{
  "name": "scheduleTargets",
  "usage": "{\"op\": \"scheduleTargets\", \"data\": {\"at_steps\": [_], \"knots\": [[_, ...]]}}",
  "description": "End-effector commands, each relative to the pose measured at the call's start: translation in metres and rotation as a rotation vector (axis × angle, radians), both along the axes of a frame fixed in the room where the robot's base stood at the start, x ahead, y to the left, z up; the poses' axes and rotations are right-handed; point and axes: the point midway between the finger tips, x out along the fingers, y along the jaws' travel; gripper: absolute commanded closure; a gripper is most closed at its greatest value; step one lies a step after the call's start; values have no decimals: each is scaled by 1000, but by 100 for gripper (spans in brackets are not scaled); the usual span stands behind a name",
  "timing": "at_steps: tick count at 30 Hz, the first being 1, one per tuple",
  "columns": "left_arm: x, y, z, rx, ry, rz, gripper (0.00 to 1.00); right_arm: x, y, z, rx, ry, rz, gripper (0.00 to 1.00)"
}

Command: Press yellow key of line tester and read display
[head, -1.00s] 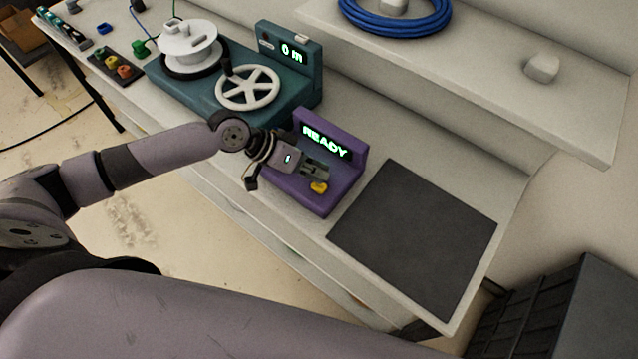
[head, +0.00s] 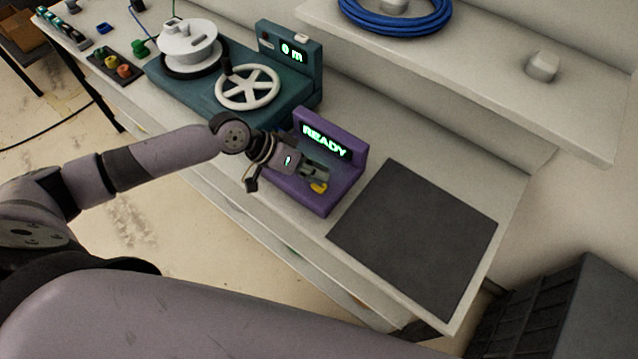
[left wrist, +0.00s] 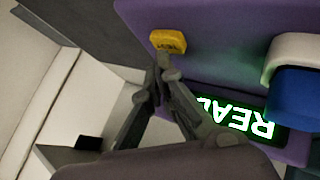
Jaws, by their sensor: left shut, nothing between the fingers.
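The purple line tester (head: 300,192) stands on the bench, its display (head: 326,141) lit with green-white letters reading READY. Its yellow key (head: 319,187) is on the tester's lower front part. My left gripper (head: 322,176) is shut and empty, over the tester beside the key. In the left wrist view the tester (left wrist: 215,25) fills the top, with the yellow key (left wrist: 168,41) just beyond the shut fingertips (left wrist: 160,72). I cannot tell whether they touch. The display (left wrist: 235,117) is partly hidden by a finger there. My right gripper is not in view.
A teal winding machine (head: 210,95) with a white handwheel (head: 247,87) and a display reading 0 m stands left of the tester. A dark mat (head: 414,235) lies to its right. A shelf (head: 470,60) with a blue cable coil (head: 395,22) is behind.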

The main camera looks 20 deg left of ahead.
Motion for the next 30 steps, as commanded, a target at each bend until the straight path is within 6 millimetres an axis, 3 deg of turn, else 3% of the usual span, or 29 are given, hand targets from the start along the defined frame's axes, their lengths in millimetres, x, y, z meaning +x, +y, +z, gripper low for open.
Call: {"op": "scheduleTargets", "data": {"at_steps": [30], "knots": [[0, 0, -9, 0, 1, 1, 100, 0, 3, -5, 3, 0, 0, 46]]}}
